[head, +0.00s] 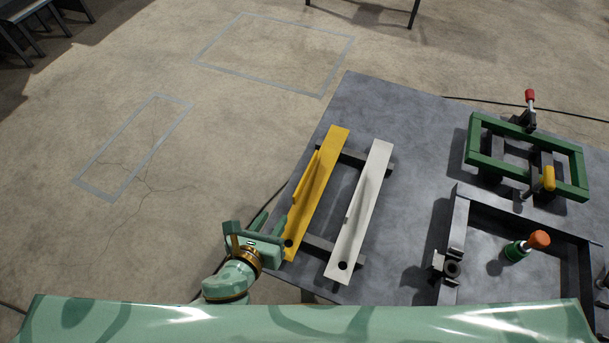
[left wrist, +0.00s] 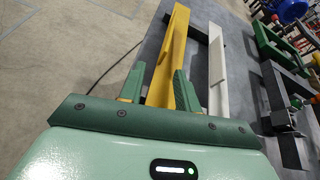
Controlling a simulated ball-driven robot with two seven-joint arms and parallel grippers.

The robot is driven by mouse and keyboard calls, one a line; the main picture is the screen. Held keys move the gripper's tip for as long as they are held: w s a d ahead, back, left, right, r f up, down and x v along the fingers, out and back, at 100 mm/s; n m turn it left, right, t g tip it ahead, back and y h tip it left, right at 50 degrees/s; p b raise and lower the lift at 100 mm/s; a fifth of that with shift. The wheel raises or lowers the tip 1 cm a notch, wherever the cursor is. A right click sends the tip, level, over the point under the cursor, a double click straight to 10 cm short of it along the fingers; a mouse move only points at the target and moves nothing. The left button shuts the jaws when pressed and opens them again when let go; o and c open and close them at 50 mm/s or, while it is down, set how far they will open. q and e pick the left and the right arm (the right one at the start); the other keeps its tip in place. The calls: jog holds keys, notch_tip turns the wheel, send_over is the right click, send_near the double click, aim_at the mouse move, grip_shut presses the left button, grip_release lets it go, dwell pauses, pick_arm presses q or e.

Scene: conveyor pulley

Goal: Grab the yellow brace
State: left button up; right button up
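The yellow brace (head: 316,190) is a long, flat-topped bar with a rib along its left side and a dark hole near its close end. It rests on dark supports at the table's left side. It also shows in the left wrist view (left wrist: 177,45). My left gripper (head: 273,222) is by the brace's close end, on its left side. In the left wrist view its two green fingers (left wrist: 160,72) are spread apart, with part of the brace showing between them. I cannot tell whether either finger touches it. My right gripper is not in view.
A white brace (head: 362,205) lies parallel, just right of the yellow one, on the same dark supports (head: 343,157). A green frame with clamps (head: 480,163) and a dark metal frame (head: 458,222) occupy the grey table's (head: 420,130) right side. Floor left of the table is clear.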

pick_arm(q)
jog(key=d+r+m, duration=0.1)
jog(key=m, duration=0.1)
jog(key=b, duration=0.2)
send_near(303, 178)
jog(key=shift+w+d+f+m+h, duration=0.15)
jog(key=shift+w+d+f+h, duration=0.1)
jog(key=shift+w+f, duration=0.35)
jog(key=shift+w+d+f+m+h, duration=0.15)
jog(key=shift+w+d+f, duration=0.1)
jog(key=shift+w+f, duration=0.25)
jog(key=x, duration=0.2)
jog(key=b+x, duration=0.1)
jog(key=x, duration=0.3)
jog(key=shift+w+a+r+b, duration=0.15)
jog(key=shift+w+r+b, duration=0.1)
jog(key=shift+w+b, duration=0.15)
jog(key=shift+r, duration=0.1)
jog(key=shift+s, duration=0.1)
grip_shut()
jog(key=shift+r, duration=0.15)
